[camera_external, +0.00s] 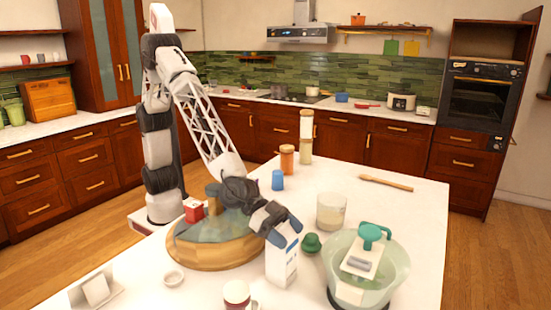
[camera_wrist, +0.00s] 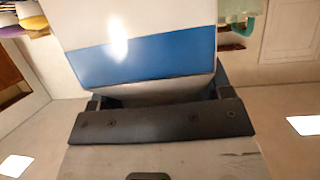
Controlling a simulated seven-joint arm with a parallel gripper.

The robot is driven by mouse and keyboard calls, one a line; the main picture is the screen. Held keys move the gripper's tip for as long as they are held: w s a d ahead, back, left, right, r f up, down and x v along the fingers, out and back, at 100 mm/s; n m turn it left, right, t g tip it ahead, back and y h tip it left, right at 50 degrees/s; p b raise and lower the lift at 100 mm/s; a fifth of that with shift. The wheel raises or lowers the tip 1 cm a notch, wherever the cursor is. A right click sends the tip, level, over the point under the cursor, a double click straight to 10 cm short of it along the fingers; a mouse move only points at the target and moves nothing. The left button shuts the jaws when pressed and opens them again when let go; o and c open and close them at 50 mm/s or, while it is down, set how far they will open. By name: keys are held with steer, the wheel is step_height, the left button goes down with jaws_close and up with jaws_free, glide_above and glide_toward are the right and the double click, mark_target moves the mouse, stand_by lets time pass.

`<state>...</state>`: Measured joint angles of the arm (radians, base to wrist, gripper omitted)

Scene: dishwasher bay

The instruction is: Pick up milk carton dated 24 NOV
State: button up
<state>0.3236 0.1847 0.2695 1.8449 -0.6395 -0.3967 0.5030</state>
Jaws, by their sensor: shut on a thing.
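A white milk carton (camera_external: 281,266) with blue markings stands on the white counter in the external view, beside the round wooden turntable. My gripper (camera_external: 281,226) is shut on the upper part of the carton. In the wrist view the carton (camera_wrist: 140,66) fills the top middle, with a white face and a blue band, close against the dark gripper bar. No date can be read on it in either view. The carton looks upright, and I cannot tell whether its base touches the counter.
A glass bowl (camera_external: 335,288) with a teal-handled item stands right of the carton. A green object (camera_external: 311,243) and a glass (camera_external: 331,212) are close behind it. The turntable (camera_external: 192,257) is left.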

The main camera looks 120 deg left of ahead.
steer(key=shift+r, duration=0.1)
jaws_close()
steer(key=shift+r, duration=0.1)
step_height(320, 180, up, 10)
stand_by(0.8)
stand_by(0.4)
